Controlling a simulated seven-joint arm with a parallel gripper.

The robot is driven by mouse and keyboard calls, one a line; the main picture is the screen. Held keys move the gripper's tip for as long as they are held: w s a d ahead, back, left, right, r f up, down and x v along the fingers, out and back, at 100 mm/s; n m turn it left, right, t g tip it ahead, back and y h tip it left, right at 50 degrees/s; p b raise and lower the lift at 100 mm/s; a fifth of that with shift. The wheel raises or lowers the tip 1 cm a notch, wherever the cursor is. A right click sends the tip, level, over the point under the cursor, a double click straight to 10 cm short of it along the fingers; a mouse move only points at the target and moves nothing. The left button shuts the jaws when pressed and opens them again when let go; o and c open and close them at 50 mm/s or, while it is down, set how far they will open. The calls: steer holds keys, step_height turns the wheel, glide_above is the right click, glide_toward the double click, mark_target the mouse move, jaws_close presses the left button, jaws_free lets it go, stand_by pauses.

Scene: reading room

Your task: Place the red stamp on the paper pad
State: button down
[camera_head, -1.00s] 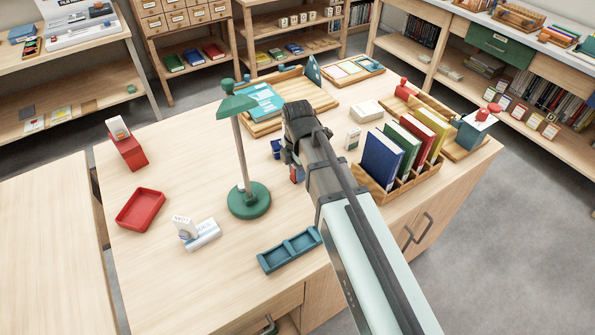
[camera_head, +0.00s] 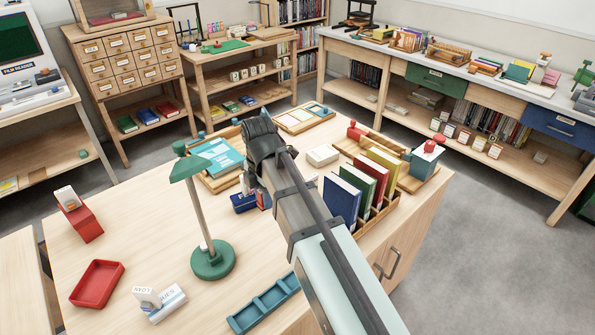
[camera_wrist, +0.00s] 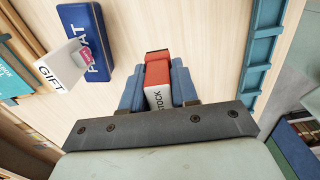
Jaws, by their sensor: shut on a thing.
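My gripper (camera_wrist: 157,82) is shut on a red block with a white face marked STOCK, which I take as the red stamp (camera_wrist: 157,72). It sits between the two blue fingers in the wrist view. In the head view my gripper's dark wrist hides most of the fingers; a bit of the red stamp (camera_head: 263,199) shows below it, beside a blue box (camera_head: 243,204). A low white block (camera_head: 322,155), probably the paper pad, lies on the table behind and to the right of my gripper, apart from the stamp.
A green lamp (camera_head: 212,260) stands left of my arm. Upright books (camera_head: 341,199) in a wooden rack stand to the right. A teal tray (camera_head: 262,304) lies at the front. In the wrist view a GIFT block (camera_wrist: 60,69) is beside the blue box (camera_wrist: 87,43).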

steer(key=w+d+m, duration=0.1)
steer(key=w+d, duration=0.4)
steer(key=d, duration=0.1)
step_height(320, 180, up, 3)
steer(key=n, duration=0.1)
glide_above(323, 152)
steer(key=shift+f, duration=4.65)
steer(key=shift+f, duration=0.1)
steer(key=c, duration=0.9)
jaws_free()
steer(key=shift+o, duration=0.2)
